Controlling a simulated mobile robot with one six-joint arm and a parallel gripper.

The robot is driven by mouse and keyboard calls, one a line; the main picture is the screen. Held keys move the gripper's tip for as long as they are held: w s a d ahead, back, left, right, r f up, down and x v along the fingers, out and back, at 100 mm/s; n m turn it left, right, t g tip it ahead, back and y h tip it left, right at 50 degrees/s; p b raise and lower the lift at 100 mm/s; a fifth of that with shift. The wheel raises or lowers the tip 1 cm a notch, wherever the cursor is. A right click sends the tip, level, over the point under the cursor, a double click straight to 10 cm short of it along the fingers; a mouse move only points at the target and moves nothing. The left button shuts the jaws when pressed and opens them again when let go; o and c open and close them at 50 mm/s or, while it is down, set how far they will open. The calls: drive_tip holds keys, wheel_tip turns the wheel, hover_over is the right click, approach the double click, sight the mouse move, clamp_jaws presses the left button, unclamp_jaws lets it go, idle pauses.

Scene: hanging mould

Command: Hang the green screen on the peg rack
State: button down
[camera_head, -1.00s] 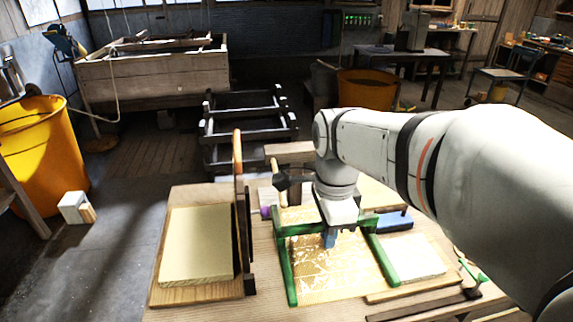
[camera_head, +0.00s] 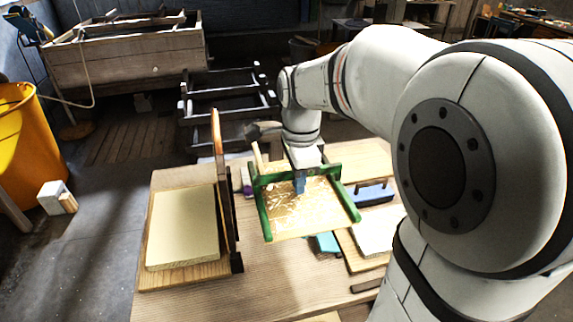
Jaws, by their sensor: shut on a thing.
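The green screen (camera_head: 308,213) is a green-edged frame with a pale gold mesh. It is tilted, its near end over the table. My gripper (camera_head: 300,188) is shut on the green screen at its far bar, with the blue fingertips in front of the mesh. The screen's near edge looks clear of the table top. I cannot make out the peg rack for certain; a dark upright frame with an orange-brown post (camera_head: 218,140) stands to the left of the screen.
A wooden board with a cream slab (camera_head: 183,228) lies at the table's left. A blue block (camera_head: 373,193), a teal thing (camera_head: 326,243) and a white sheet on a board (camera_head: 375,230) lie right of and below the screen. Bare table (camera_head: 270,285) shows in front.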

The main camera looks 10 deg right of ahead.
drive_tip(key=shift+w+p, duration=1.05)
drive_tip(key=shift+w, duration=2.7)
drive_tip(key=shift+f+b, duration=0.55)
drive_tip(key=shift+f, duration=0.2)
drive_tip(key=c, duration=1.4)
unclamp_jaws()
drive_tip(key=shift+r, duration=0.15)
wheel_tip(320, 180, up, 8)
drive_tip(key=shift+f, duration=0.2)
